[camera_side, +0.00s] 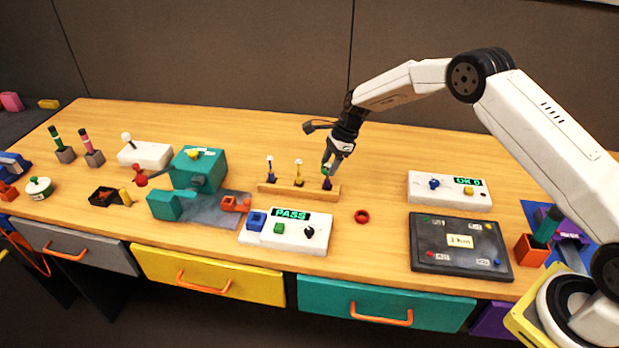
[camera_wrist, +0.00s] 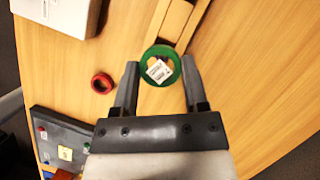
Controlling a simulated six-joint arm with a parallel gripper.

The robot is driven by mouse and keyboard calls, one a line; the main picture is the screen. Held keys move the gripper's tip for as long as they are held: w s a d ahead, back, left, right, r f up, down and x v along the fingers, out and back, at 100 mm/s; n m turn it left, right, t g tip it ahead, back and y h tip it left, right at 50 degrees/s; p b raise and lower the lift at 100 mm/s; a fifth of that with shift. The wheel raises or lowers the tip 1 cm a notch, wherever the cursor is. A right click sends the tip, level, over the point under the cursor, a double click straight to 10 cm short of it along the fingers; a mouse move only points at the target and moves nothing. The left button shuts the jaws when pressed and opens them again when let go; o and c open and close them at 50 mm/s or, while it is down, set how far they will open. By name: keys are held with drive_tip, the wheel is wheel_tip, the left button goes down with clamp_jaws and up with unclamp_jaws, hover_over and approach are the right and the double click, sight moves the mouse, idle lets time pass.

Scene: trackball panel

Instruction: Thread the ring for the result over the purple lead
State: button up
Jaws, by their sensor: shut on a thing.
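My gripper (camera_side: 328,166) is shut on a green ring (camera_wrist: 146,57), which shows between the fingertips in the wrist view. The purple lead (camera_side: 327,184) stands upright at the right end of a wooden rail (camera_side: 285,190). The green ring is at the lead's upper end in the side view. A white tagged top shows inside the ring in the wrist view. I cannot tell whether the ring is around the lead or just above it. A red ring (camera_side: 362,216) lies flat on the table to the right. A white box display (camera_side: 291,215) reads PASS.
A blue lead (camera_side: 270,172) and a yellow lead (camera_side: 298,174) stand on the same rail, left of the purple one. A dark board (camera_side: 460,259) and a white box reading "OK 0" (camera_side: 449,192) are to the right. Table behind the rail is clear.

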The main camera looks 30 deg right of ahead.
sight(329, 179)
drive_tip(key=shift+f, duration=2.25)
idle(0.5)
drive_tip(key=o, duration=1.3)
drive_tip(key=shift+r, duration=0.2)
drive_tip(key=shift+r, duration=5.85)
